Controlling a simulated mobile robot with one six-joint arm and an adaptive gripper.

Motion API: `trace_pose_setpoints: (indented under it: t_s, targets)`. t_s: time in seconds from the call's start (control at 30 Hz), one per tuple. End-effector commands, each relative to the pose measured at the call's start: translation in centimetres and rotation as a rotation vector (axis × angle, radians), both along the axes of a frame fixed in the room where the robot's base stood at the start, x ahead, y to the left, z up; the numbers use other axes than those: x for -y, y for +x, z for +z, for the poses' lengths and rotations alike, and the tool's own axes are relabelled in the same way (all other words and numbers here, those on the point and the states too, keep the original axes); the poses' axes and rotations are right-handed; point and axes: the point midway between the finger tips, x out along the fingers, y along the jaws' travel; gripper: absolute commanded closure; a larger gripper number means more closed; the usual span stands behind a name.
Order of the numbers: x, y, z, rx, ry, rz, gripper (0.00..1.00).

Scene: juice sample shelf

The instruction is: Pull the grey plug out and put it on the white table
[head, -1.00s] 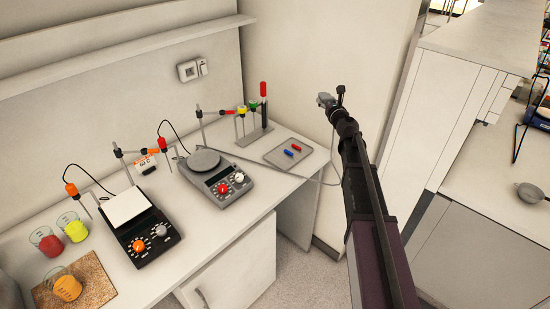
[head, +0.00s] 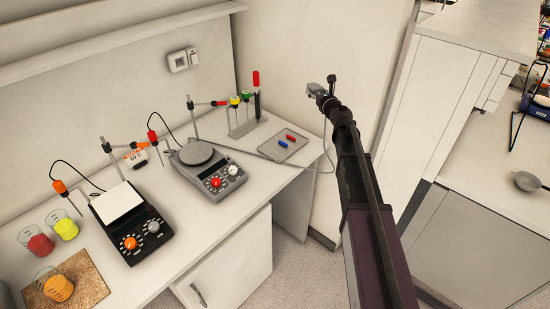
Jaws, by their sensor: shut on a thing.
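The grey plug (head: 314,88) is at the tip of my gripper (head: 322,90), which is shut on it. Plug and gripper show in front of the pale wall, above the right end of the white table (head: 262,185) in the picture. A grey cable (head: 333,150) hangs from the plug and loops back over the table towards the grey hotplate (head: 208,172). The wall socket (head: 182,60) is up on the back wall, well left of the plug and apart from it. The small gripper fingers partly hide the plug.
A grey tray (head: 298,147) with a red and a blue piece lies at the table's right end. A rack (head: 245,128) with coloured tubes stands behind it. A black hotplate (head: 128,225) and beakers are at left. Bare table shows along the front right edge.

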Motion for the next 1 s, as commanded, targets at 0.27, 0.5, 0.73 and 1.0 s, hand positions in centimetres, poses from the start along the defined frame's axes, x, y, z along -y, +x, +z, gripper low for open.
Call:
trace_pose_setpoints:
  t_s: [0.27, 0.5, 0.73, 1.0]
  targets:
    - [-5.1, -2.2, -5.8, -0.054, -0.031, 0.251, 0.96]
    - [-9.6, -5.7, -11.1, -0.111, -0.084, 0.526, 0.96]
    - [-12.8, -9.8, -16.1, -0.154, -0.154, 0.777, 0.96]
    - [-14.4, -13.3, -19.5, -0.178, -0.215, 0.965, 0.96]
